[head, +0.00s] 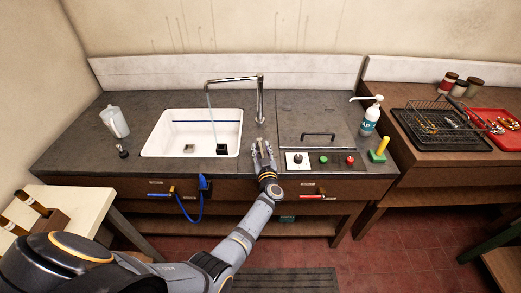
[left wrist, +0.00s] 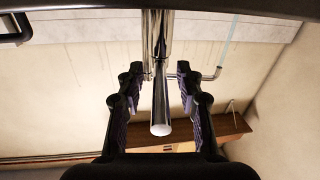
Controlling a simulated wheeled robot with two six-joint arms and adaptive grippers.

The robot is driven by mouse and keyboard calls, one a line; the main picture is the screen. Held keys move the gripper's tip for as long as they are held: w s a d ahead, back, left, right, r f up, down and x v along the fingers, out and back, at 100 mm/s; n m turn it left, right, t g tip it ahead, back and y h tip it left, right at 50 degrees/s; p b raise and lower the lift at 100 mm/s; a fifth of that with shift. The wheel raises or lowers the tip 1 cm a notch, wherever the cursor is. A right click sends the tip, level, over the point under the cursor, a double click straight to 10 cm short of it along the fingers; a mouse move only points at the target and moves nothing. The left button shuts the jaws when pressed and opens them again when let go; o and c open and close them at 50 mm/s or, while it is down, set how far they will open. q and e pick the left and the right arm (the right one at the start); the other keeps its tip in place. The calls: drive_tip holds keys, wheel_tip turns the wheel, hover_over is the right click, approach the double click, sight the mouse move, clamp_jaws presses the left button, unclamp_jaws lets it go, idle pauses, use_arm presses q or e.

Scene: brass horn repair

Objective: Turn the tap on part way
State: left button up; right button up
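The chrome tap (head: 260,97) stands behind the right rim of the white sink (head: 152,147), its spout reaching left over the basin. A thin pale stream of water (head: 211,112) falls from the spout. My left gripper (head: 263,148) is at the counter's front, just right of the sink and in front of the tap. In the left wrist view my left gripper (left wrist: 155,76) is open, with a round-ended chrome lever (left wrist: 160,112) between its fingers and visible gaps on both sides. My right gripper is out of view.
A panel with black, green and red knobs (head: 323,160) lies right of my left gripper, below a handled lid (head: 318,115). A pump bottle (head: 371,118) stands further right, a white jug (head: 115,122) left. A blue hose (head: 191,212) hangs below the counter front.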

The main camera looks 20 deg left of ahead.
sight(261, 148)
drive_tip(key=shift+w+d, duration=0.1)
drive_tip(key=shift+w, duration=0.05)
use_arm(q)
drive_tip(key=shift+r, duration=0.1)
wheel_tip(261, 148, up, 10)
drive_tip(key=shift+f, duration=0.1)
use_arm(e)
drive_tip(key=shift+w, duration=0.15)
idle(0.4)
